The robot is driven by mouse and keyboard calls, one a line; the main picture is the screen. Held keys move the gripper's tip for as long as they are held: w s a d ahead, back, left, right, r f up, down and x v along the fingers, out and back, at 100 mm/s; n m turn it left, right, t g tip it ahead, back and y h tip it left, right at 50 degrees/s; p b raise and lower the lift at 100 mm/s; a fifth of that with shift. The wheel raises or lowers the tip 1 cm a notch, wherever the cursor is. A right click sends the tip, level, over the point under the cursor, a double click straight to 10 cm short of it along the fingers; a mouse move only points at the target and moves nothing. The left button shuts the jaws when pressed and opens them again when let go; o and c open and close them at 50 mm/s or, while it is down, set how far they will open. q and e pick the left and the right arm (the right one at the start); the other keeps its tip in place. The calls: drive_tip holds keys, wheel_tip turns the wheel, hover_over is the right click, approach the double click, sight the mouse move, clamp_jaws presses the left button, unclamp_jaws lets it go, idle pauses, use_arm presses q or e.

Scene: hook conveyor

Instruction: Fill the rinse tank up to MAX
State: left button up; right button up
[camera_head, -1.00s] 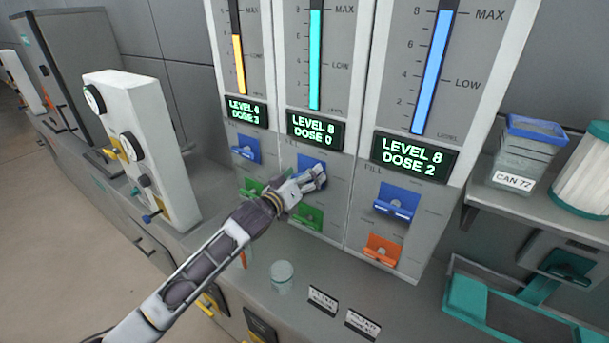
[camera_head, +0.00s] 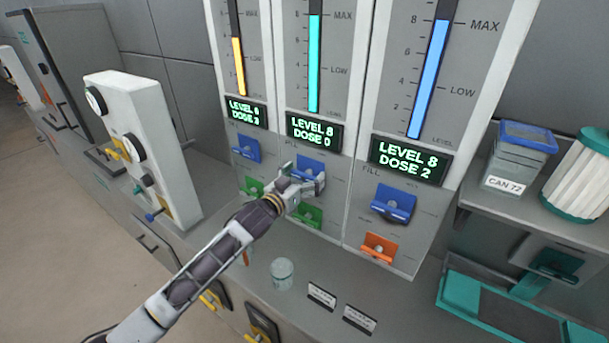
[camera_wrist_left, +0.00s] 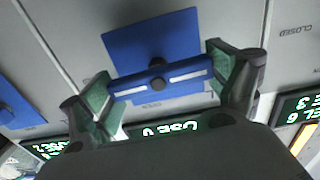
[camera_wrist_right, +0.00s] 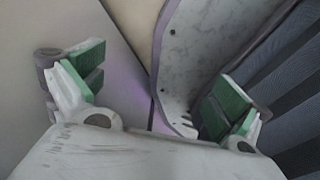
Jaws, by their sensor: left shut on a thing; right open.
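Three tank columns stand side by side; no name showing tells which is the rinse tank. The middle one (camera_head: 314,64) has a teal bar about level with MAX, and its display (camera_head: 314,132) reads LEVEL 8, DOSE 0. My left gripper (camera_head: 310,184) is at its blue fill lever (camera_head: 309,166). In the left wrist view, the fingers (camera_wrist_left: 160,88) are shut on the two ends of this blue lever (camera_wrist_left: 150,43). The right column's display (camera_head: 411,158) reads LEVEL 8, DOSE 2. My right gripper (camera_wrist_right: 155,95) is open and empty, seen only in the right wrist view.
Green levers (camera_head: 306,214) and an orange lever (camera_head: 378,248) sit below the blue ones. A clear cup (camera_head: 282,273) stands on the counter. A white gauge panel (camera_head: 142,140) is at left; a CAN 72 container (camera_head: 513,160) and a white cylinder (camera_head: 582,180) are at right.

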use_arm(q)
drive_tip(key=o, duration=0.8)
drive_tip(key=shift+v, duration=6)
